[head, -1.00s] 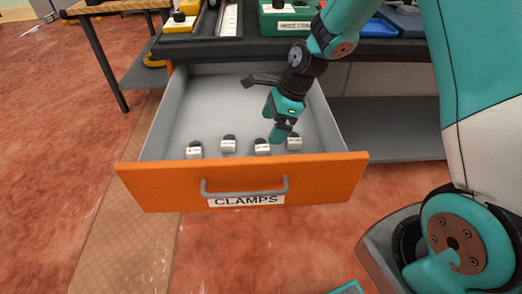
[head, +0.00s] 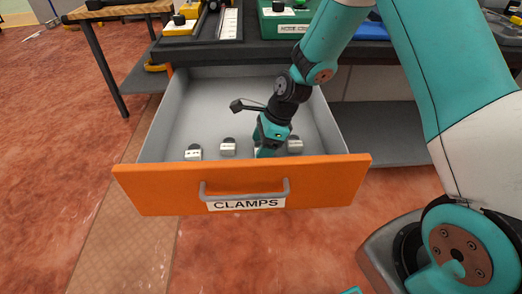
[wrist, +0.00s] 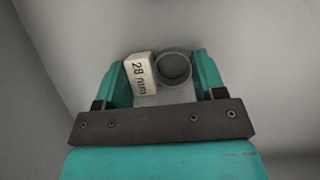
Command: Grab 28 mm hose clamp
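The 28 mm hose clamp (wrist: 174,68) is a grey ring with a white block marked "28 mm" on its left side. In the wrist view it lies between the two teal fingers of my gripper (wrist: 162,80), which stand apart on either side of it. The left finger is close to the white block; I cannot tell if it touches. In the head view my gripper (head: 264,150) reaches down into the open orange drawer (head: 150,188) labelled "CLAMPS" and largely hides this clamp.
Other clamps with white labels stand in the drawer: one at the far left (head: 193,153), one left of my gripper (head: 228,147) and one to its right (head: 295,146). The back of the drawer is bare. The drawer's grey walls surround my gripper.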

